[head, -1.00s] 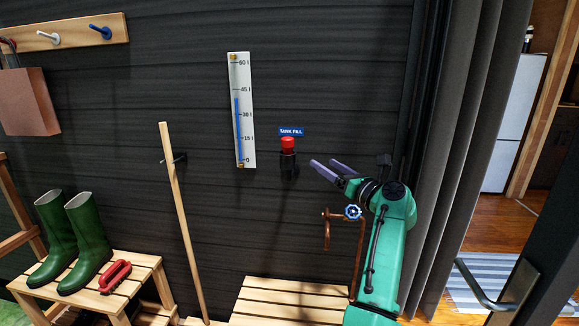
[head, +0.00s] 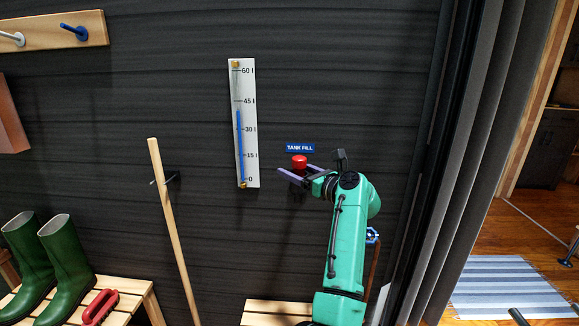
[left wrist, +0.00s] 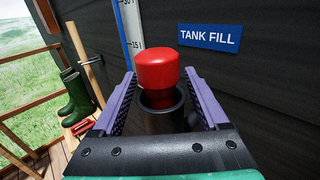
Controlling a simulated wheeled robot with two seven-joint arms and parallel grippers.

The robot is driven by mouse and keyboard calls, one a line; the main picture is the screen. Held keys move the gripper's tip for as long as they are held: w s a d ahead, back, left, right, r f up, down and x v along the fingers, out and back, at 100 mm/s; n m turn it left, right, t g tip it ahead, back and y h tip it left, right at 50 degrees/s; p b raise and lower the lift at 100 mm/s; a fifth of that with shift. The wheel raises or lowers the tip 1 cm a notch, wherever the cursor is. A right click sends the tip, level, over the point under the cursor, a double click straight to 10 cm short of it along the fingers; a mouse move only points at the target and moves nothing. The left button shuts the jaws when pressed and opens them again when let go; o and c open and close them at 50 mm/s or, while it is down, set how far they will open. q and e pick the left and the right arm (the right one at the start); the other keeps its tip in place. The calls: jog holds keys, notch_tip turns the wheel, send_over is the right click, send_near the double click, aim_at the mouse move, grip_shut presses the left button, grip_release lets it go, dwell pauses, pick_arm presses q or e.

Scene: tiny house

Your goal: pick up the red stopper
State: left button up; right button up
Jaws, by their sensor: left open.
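The red stopper (head: 299,162) sits upright in the black fill pipe below the blue TANK FILL sign (head: 300,148) on the dark wall. In the left wrist view the stopper (left wrist: 157,68) stands in the mouth of the black pipe (left wrist: 160,105). My left gripper (head: 292,174) is open, its purple fingers on either side of the pipe and stopper. In the left wrist view the fingers (left wrist: 157,88) show gaps on both sides, so they do not appear to touch the stopper. My right gripper is not in view.
A gauge board (head: 242,120) hangs left of the stopper. A blue valve wheel (head: 373,236) is partly hidden behind my arm. A wooden pole (head: 173,230) leans on the wall, near green boots (head: 62,255) and a red brush (head: 99,307). A curtain (head: 465,150) hangs at right.

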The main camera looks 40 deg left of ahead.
pick_arm(q)
jog(key=shift+d+r, duration=0.3)
jog(key=shift+d, duration=0.35)
jog(key=c, duration=0.6)
jog(key=shift+d, duration=0.2)
jog(key=c, duration=0.6)
jog(key=shift+a, duration=0.25)
grip_shut()
